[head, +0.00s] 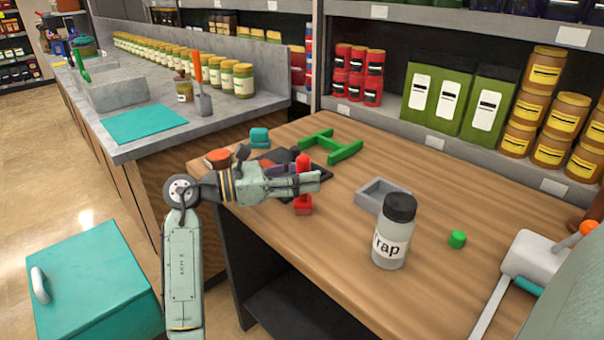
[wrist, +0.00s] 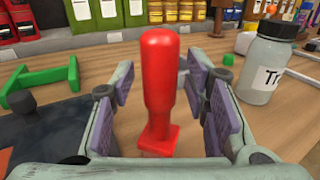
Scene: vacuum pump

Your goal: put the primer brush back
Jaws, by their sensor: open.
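A red upright piece (head: 304,197) with a rounded handle and square foot stands on the wooden table; it also shows large in the wrist view (wrist: 160,85). My gripper (head: 314,181) is open, with its fingers on both sides of this piece and visible gaps between. No thing is plainly marked as the primer brush; I cannot tell whether the red piece is it. A small brown jar (head: 184,88) stands on the grey counter at left, beside an orange-handled flat tool (head: 201,85). My gripper hides part of the red piece in the head view.
A dark plate (wrist: 45,135) lies left of my gripper, with a green H-shaped frame (head: 331,147) behind it. The front table area is bare.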

